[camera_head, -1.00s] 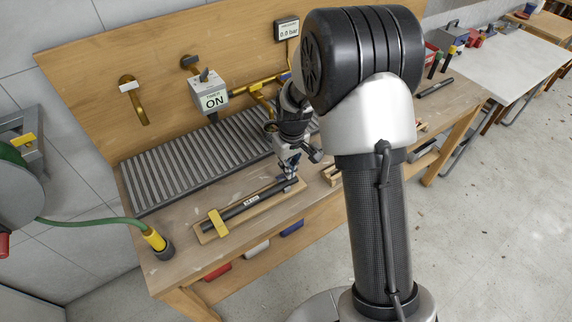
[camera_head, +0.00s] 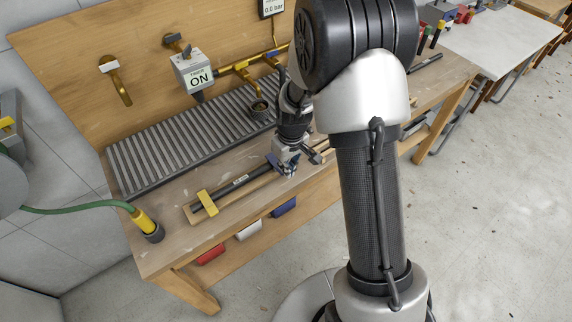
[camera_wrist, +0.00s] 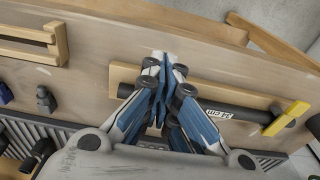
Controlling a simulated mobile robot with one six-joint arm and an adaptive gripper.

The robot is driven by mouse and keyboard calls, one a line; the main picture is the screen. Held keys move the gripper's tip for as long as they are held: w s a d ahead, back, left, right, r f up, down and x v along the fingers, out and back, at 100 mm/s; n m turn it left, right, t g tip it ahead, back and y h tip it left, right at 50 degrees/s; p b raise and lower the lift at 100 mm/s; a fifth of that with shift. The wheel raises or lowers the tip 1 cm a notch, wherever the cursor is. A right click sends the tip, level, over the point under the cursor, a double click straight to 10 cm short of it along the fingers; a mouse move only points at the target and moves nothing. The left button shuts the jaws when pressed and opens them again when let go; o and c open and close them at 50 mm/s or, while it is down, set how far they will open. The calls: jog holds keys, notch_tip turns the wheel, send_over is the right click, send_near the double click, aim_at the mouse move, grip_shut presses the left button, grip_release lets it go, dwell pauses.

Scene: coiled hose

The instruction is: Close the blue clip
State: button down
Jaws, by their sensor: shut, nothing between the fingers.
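A black tube (camera_head: 232,186) with a white label lies along a wooden holder (camera_head: 190,216) on the bench. A yellow clip (camera_head: 206,202) sits across its left end; it also shows at the right in the wrist view (camera_wrist: 288,118). A small blue part, apparently the blue clip (camera_head: 273,160), shows at the tube's right end, close beside my gripper (camera_head: 288,172). Whether the clip is raised or lies flat is too small to tell. In the wrist view my gripper (camera_wrist: 163,62) is shut and empty, its fingertips together over the holder's end, hiding most of that area.
A slatted grey drain (camera_head: 185,150) runs behind the holder, with a timer box (camera_head: 197,76) reading ON and brass taps on the backboard. A yellow-ended green hose (camera_head: 145,224) stands at the left. Red, white and blue bins hang below the bench front.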

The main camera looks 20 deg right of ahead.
jog(key=shift+w, duration=0.1)
jog(key=shift+w+a+f, duration=0.25)
jog(key=shift+w+f, duration=0.05)
jog(key=shift+w, duration=0.3)
notch_tip(320, 180, up, 4)
jog(key=p, duration=0.2)
jog(key=shift+r+p, duration=0.1)
jog(key=shift+p, duration=0.3)
jog(key=s+d+r+p, duration=0.1)
jog(key=s+d+r, duration=0.15)
jog(key=s, duration=0.65)
jog(key=s+a+r+m+t, duration=0.15)
jog(key=s+r, duration=0.35)
jog(key=r, duration=0.6)
jog(key=s+a+r+m+t, duration=0.15)
jog(key=s+r, duration=0.35)
jog(key=r, duration=0.5)
jog(key=s+a+r, duration=0.1)
jog(key=s+r, duration=0.3)
jog(key=s, duration=0.4)
jog(key=shift+m, duration=0.3)
